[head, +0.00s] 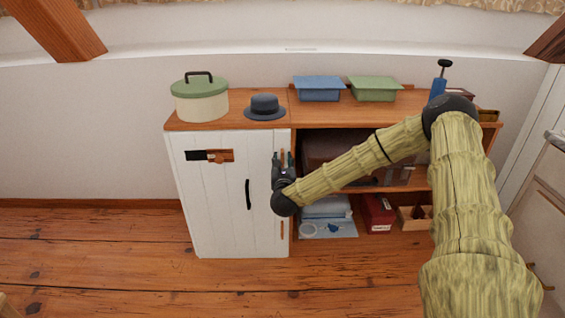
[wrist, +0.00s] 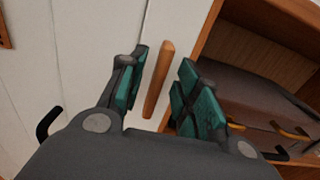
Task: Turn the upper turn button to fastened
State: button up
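The upper turn button is a small upright wooden bar at the right edge of the white door (head: 222,225). In the wrist view the turn button (wrist: 158,80) stands between the two teal finger pads, with gaps visible on both sides. My gripper (head: 284,158) is open around it; the head view shows the fingers on either side of the bar, which is partly hidden. The gripper also shows in the wrist view (wrist: 157,88). A second, lower wooden turn button (head: 282,230) stands upright further down the door edge.
The door has a black handle (head: 248,194) and a wooden latch (head: 220,156) with a dark plate. Right of the door are open shelves with a brown case (head: 330,150) and a red box (head: 377,212). A pot (head: 201,102) and a hat (head: 265,107) stand on top.

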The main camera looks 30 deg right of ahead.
jog(key=shift+w+d, duration=0.1)
jog(key=shift+w, duration=0.15)
grip_shut()
